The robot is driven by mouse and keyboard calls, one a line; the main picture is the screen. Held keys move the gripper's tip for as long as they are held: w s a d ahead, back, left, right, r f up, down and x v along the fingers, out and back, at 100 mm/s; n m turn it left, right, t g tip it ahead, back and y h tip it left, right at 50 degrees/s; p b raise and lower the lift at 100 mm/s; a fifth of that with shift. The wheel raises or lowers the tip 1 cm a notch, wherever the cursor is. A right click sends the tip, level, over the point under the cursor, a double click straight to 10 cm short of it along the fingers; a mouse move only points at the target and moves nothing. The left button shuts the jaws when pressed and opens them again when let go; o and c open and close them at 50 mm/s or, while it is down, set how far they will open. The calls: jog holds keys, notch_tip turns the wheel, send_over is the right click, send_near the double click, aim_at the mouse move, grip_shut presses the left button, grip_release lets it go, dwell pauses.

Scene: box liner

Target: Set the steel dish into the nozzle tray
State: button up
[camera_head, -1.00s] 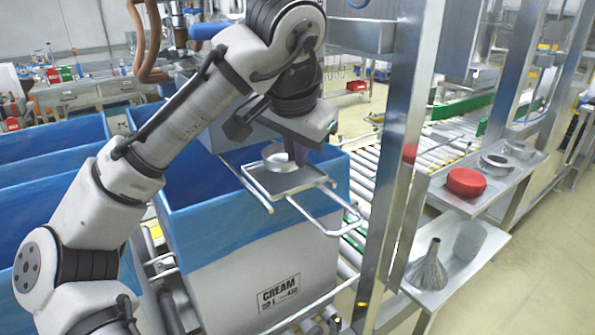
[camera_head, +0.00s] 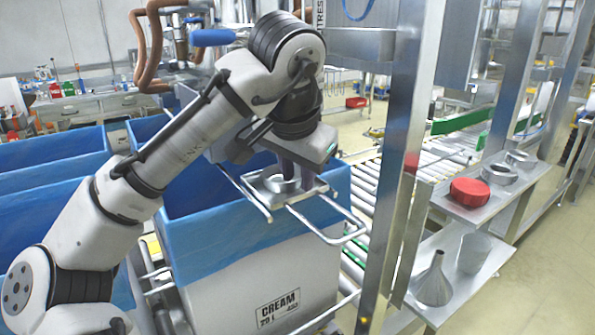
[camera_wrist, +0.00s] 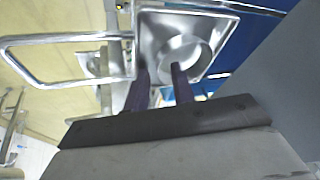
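The steel dish (camera_head: 279,184) is a shallow, round metal dish. It appears to rest on the square plate of the nozzle tray (camera_head: 303,191), which hangs with wire rails at the rim of the blue-lined box. In the wrist view the dish (camera_wrist: 200,58) lies within the tray's raised edge (camera_wrist: 226,30), seemingly upright. My gripper (camera_wrist: 160,70) reaches down at the near side of the dish. Its two dark fingers stand apart with a visible gap, one near the dish's outer left side, the other overlapping its opening. Contact between fingertips and dish is hard to make out.
The blue-lined cream box (camera_head: 240,255) stands open below the tray. A steel post (camera_head: 395,150) rises close on the right. Shelves beyond hold a red round item (camera_head: 469,192), a metal funnel (camera_head: 432,282) and a grey cup (camera_head: 473,252). A roller conveyor (camera_head: 365,180) runs behind.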

jog(key=v, duration=1.2)
jog(key=shift+r+b, duration=0.15)
jog(key=shift+b, duration=0.25)
